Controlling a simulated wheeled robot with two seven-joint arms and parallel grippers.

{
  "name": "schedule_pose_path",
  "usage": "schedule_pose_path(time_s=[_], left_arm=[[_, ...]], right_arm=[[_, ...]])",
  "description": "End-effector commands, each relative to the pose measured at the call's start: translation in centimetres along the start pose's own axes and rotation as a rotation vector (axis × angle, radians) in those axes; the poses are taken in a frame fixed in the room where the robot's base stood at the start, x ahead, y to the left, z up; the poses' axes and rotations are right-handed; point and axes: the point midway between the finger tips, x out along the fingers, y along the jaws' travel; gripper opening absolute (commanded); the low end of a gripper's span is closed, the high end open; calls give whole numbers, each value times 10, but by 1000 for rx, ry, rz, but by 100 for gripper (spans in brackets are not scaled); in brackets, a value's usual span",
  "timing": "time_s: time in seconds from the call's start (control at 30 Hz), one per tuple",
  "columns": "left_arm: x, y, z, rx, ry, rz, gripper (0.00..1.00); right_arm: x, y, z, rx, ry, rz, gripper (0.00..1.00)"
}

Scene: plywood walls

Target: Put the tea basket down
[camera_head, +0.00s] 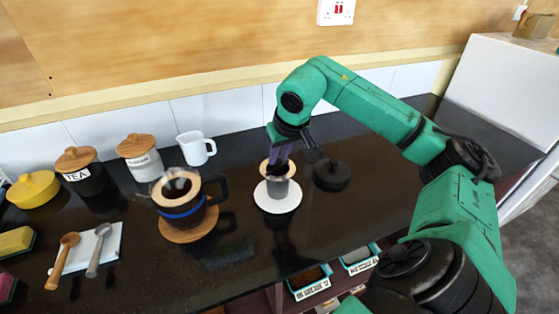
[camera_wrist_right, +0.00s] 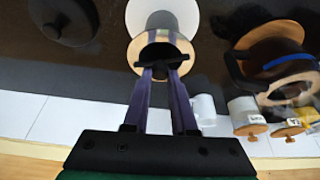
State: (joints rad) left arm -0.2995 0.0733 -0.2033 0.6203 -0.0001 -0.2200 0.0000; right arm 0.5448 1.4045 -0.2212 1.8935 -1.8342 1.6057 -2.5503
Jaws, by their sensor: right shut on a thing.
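The tea basket (camera_head: 278,188) is a grey cup-like piece with a pale wooden rim. It is upright over a round white saucer (camera_head: 272,205); I cannot tell whether it touches the saucer. My right gripper (camera_head: 281,163) reaches down to it from behind and is shut on it. In the right wrist view the basket's wooden rim (camera_wrist_right: 136,50) faces the camera, and the fingertips of the right gripper (camera_wrist_right: 162,66) meet at a dark bar across its near edge. The white saucer (camera_wrist_right: 135,18) shows beyond. My left gripper is not in view.
A dark pot (camera_head: 183,212) with a wooden collar and blue band stands left on a wooden trivet (camera_head: 190,236). A black lid (camera_head: 331,174) lies close to the right of the saucer. A white jug (camera_head: 196,149) and lidded jars (camera_head: 141,158) stand behind.

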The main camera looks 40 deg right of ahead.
Motion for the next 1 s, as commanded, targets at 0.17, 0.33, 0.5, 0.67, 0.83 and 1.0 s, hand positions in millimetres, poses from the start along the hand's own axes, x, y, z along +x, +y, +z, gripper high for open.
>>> schedule_pose_path(time_s=[0.17,0.33,0.5,0.67,0.83,1.0], left_arm=[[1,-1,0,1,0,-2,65],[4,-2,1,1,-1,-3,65],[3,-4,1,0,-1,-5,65],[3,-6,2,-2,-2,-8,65],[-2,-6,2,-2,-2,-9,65],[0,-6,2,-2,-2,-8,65]], right_arm=[[5,0,2,0,1,0,0],[8,0,3,1,1,0,0],[8,0,3,1,1,0,55],[8,0,3,0,1,0,55],[2,0,1,1,1,-1,55],[-26,0,1,1,7,0,55]])
